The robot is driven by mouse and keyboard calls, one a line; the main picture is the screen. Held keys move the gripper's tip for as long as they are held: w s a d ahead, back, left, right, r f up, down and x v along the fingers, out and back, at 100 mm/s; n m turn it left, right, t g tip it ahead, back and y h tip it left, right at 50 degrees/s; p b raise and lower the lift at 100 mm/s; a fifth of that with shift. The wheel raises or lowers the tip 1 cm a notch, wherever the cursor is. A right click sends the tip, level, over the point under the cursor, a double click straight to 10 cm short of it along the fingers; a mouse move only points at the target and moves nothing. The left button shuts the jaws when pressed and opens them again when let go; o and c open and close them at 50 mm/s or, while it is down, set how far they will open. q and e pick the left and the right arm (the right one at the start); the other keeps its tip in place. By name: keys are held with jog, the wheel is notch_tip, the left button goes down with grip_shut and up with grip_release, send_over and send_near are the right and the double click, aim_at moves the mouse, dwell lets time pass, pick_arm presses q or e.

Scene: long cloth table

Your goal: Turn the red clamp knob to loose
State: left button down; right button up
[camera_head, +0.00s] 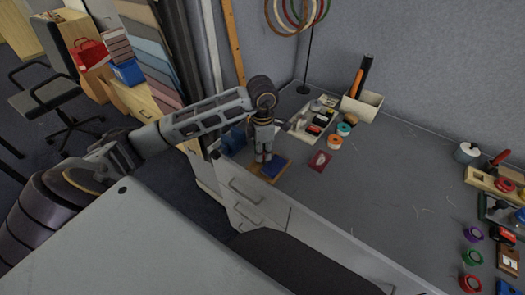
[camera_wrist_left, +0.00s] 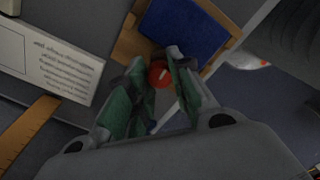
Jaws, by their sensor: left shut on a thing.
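The red clamp knob (camera_wrist_left: 160,74) is round with a pale line across its face. It sits at the edge of a wooden base (camera_wrist_left: 130,46) with a blue pad (camera_wrist_left: 185,25). My left gripper (camera_wrist_left: 158,76) is shut on the knob, one finger on each side of it. In the head view my left gripper (camera_head: 264,158) points down at the wooden base (camera_head: 284,174) with its blue pad (camera_head: 275,168) near the table's front left corner. The knob is hidden there behind the gripper. My right gripper is not in view.
A divided tray (camera_head: 315,118) of small parts and several tape rolls (camera_head: 334,142) lie behind and right of the base. A dark red card (camera_head: 320,160) lies nearby. More tools and rolls (camera_head: 473,235) are at the far right. The middle of the table is mostly clear.

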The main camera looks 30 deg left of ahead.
pick_arm(q)
jog(key=shift+n, duration=0.5)
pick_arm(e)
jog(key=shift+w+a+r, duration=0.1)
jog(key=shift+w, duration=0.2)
pick_arm(q)
jog(key=shift+n, duration=0.3)
jog(key=n, duration=0.7)
jog(key=shift+n, duration=0.3)
jog(key=n, duration=0.2)
jog(key=shift+r+n, duration=0.1)
jog(key=shift+n, duration=0.3)
jog(key=n, duration=0.3)
jog(key=shift+n, duration=0.3)
jog(key=shift+w+n, duration=0.1)
jog(key=shift+n, duration=0.8)
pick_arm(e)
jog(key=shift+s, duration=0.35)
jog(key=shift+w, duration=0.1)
